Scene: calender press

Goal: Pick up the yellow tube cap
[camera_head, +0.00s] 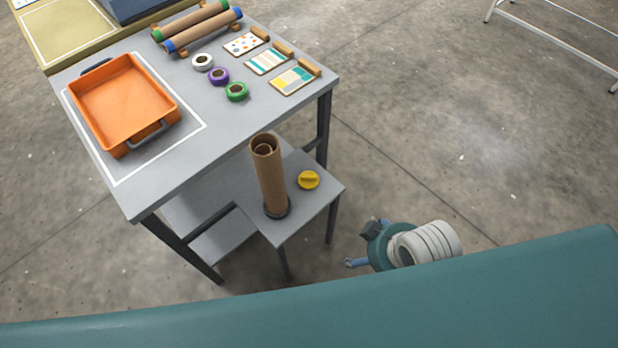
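The yellow tube cap (308,180) lies on the small grey side table (318,205), near its right part. It is round with a raised bar across its top. A brown cardboard tube (270,180) stands upright on the same small table, left of the cap and apart from it. The tube's top is open, with a smaller ring visible inside, and its foot sits in a dark round base (277,209). Nothing covers the cap.
The higher grey table (170,185) holds an orange tray (122,104), tape rolls (236,91), sample cards (294,80) and capped tubes (202,30). A teal and white ribbed part (425,243) is right of the small table. A wide teal surface (400,297) blocks the bottom.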

